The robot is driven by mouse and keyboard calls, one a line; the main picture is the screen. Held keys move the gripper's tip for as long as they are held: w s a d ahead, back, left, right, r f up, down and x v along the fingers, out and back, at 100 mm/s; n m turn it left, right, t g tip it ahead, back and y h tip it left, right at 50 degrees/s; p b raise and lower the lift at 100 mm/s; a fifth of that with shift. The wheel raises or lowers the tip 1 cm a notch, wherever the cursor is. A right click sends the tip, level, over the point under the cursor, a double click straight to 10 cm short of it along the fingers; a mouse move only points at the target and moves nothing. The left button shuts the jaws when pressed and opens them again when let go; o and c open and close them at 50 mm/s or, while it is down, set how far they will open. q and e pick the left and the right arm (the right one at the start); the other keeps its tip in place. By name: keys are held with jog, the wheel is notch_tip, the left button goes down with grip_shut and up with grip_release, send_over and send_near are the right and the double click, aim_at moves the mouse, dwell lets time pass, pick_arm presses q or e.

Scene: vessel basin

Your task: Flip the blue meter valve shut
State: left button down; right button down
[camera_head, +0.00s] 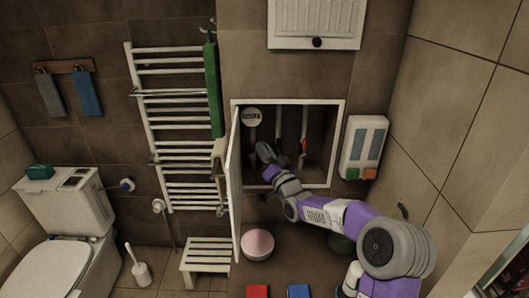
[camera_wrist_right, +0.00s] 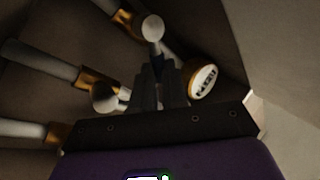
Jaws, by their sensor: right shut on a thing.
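The round white-faced meter (camera_head: 252,117) is at the upper left inside the open wall cabinet; it also shows in the right wrist view (camera_wrist_right: 203,80). My right gripper (camera_head: 265,152) reaches into the cabinet just below the meter. In the right wrist view its fingers (camera_wrist_right: 160,72) are close together beside the meter, shut on what seems to be the blue meter valve's handle. The fingers and the dark hide that handle, and I cannot make out its blue or its angle. My left gripper is not in view.
The cabinet door (camera_head: 235,185) stands open at the left of my right arm. A red-handled valve (camera_head: 304,146) is on a pipe to the right. Brass fittings (camera_wrist_right: 98,78) and pipes crowd the wrist view. A pink-topped bin (camera_head: 258,243) stands below, and a dispenser (camera_head: 363,147) hangs right.

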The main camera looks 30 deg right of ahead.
jog(key=c, duration=1.2)
grip_release()
jog(key=shift+o, duration=0.2)
jog(key=v, duration=0.7)
jog(key=shift+s, duration=0.3)
jog(key=shift+f, duration=0.1)
